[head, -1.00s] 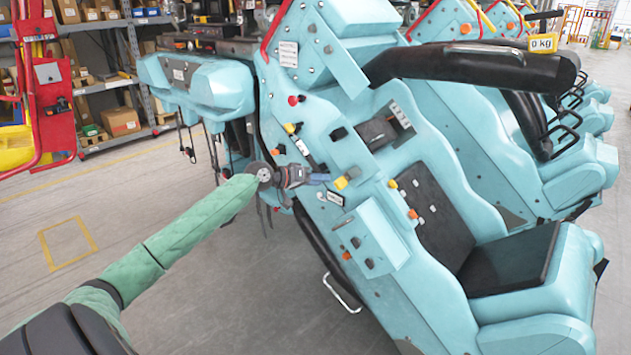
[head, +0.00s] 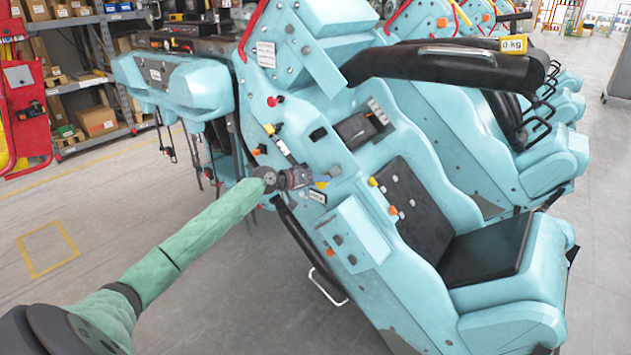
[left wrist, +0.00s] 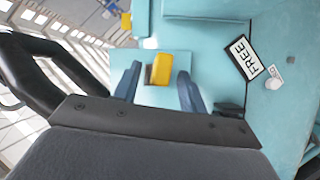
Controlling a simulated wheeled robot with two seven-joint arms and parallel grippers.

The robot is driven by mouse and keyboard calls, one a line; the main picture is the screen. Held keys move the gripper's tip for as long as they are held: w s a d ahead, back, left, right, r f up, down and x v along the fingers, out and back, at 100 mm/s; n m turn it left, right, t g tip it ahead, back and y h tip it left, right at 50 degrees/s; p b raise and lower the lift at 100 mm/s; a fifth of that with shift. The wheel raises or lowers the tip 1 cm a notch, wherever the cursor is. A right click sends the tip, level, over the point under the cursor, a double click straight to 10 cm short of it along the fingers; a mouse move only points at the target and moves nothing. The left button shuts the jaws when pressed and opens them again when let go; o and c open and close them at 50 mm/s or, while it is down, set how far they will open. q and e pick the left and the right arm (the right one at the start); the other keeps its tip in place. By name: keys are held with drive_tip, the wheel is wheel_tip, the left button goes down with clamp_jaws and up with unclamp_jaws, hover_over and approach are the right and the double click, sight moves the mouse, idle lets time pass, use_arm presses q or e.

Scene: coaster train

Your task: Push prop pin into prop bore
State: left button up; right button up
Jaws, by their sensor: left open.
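A small yellow block (head: 322,184) sits on the side of the pale blue coaster seat unit (head: 350,225), with a grey knob-like end (head: 335,171) beside it. This is probably the prop pin, but I cannot be sure. The yellow block also shows in the left wrist view (left wrist: 161,68). My left gripper (head: 318,178) is at it, its two blue fingers apart. In the left wrist view the fingers (left wrist: 158,86) stand one on each side of the block, with gaps visible. I cannot pick out the prop bore. My right gripper is not in view.
A black padded restraint bar (head: 450,65) with a "0 kg" tag (head: 513,45) arches over the seat. More pale blue cars stand behind. Shelves (head: 85,75) are at the left; open floor (head: 105,200) lies in front.

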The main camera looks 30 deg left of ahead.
use_arm(q)
drive_tip(key=shift+c, duration=0.4)
clamp_jaws()
drive_tip(key=shift+s, duration=0.15)
drive_tip(key=s, duration=0.6)
drive_tip(key=shift+s+a, duration=0.25)
drive_tip(key=shift+s, duration=0.15)
idle(1.0)
drive_tip(key=s, duration=0.6)
drive_tip(key=shift+a, duration=0.25)
idle(0.5)
